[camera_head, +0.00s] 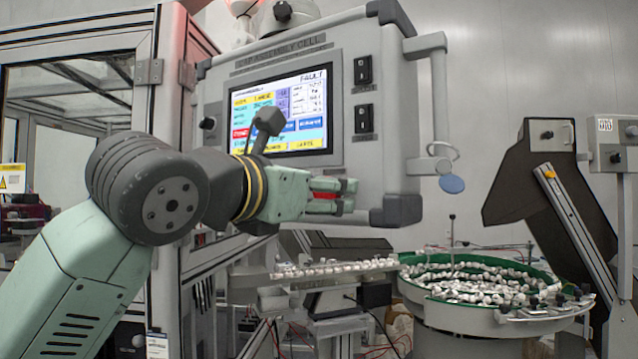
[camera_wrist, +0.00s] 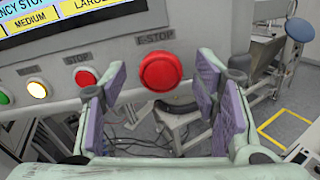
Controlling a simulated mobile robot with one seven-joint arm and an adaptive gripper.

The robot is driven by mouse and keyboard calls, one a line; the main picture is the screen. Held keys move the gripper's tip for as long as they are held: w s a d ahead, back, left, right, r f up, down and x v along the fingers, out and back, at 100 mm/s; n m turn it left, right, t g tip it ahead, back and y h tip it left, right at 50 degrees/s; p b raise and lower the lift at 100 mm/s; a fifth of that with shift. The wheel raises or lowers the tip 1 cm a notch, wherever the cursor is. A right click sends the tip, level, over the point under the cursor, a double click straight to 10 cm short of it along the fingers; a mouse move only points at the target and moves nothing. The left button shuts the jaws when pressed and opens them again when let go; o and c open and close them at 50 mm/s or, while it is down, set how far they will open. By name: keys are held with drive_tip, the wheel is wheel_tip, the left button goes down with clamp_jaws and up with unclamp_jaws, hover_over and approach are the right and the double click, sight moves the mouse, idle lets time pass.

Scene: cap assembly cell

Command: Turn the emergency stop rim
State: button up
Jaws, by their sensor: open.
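The emergency stop is a round red button (camera_wrist: 160,72) under an E-STOP label on the grey control panel. In the wrist view it sits between my open fingers, a little ahead of their tips. My gripper (camera_wrist: 163,84) is open and empty, with purple pads on both sides. In the head view my gripper (camera_head: 335,195) reaches in front of the panel's lower edge, and a bit of the red button (camera_head: 349,187) shows between the fingers. The rest of it is hidden there. I cannot tell whether the fingers touch it.
The control panel (camera_head: 395,60) has a lit screen (camera_head: 300,100) showing FAULT. A blue disc (camera_head: 452,184) hangs at right, above a green-rimmed parts bowl (camera_head: 430,268).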

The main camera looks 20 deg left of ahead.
drive_tip(key=shift+c, duration=0.2)
drive_tip(key=c, duration=1.1)
